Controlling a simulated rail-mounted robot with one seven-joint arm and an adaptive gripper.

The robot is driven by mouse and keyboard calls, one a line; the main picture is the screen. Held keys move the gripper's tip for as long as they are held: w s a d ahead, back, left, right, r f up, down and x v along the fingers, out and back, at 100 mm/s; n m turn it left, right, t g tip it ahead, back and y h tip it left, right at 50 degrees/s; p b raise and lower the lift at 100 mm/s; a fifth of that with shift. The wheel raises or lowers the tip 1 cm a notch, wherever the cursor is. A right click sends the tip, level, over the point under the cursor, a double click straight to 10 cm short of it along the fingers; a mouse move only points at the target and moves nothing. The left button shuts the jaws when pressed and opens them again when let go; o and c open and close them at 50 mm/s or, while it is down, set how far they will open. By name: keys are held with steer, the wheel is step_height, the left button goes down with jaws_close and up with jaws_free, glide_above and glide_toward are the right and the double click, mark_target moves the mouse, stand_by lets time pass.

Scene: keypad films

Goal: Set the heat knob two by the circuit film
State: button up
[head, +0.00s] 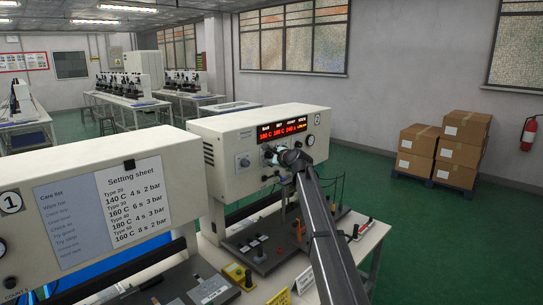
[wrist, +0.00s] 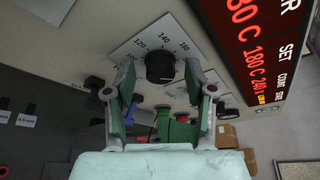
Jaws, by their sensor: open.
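The black heat knob (wrist: 160,67) sits on a pale dial plate (wrist: 140,45) marked 120, 140 and 160 in the wrist view. My gripper (wrist: 160,73) is open, with one fingertip on each side of the knob; I cannot tell whether they touch it. The red display (head: 282,131) reads about 180 C, 180 C and 240 s. The setting sheet (head: 135,200) on machine one lists types with temperatures, times and bars. I cannot identify the circuit film.
A dark bench (head: 270,258) below holds small blocks, levers and a yellow button box (head: 236,272). Machine one (head: 60,160) stands at the near left. Cardboard boxes (head: 463,138) stand far right.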

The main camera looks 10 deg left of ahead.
jaws_close()
steer(key=shift+f+b, duration=0.15)
steer(key=shift+b, duration=0.5)
steer(key=b, duration=0.1)
steer(key=n+t+b, duration=0.1)
steer(key=b, duration=0.1)
steer(key=shift+f+n, duration=0.25)
steer(key=shift+n, duration=0.05)
steer(key=n+t+b, duration=0.1)
steer(key=n+b, duration=0.1)
steer(key=b, duration=0.4)
steer(key=shift+a+f+b, duration=0.1)
steer(key=shift+f+b, duration=0.1)
steer(key=shift+b, duration=0.1)
steer(key=n+t+b, duration=0.1)
steer(key=n+b, duration=0.2)
steer(key=b, duration=0.3)
steer(key=shift+y+b, duration=0.3)
steer(key=shift+b, duration=0.1)
steer(key=shift+r+n+b, duration=0.15)
steer(key=shift+n+b, duration=0.15)
steer(key=shift+b, duration=0.45)
steer(key=shift+r+t+b, duration=0.15)
steer(key=shift+t+b, duration=0.15)
steer(key=shift+b, duration=0.15)
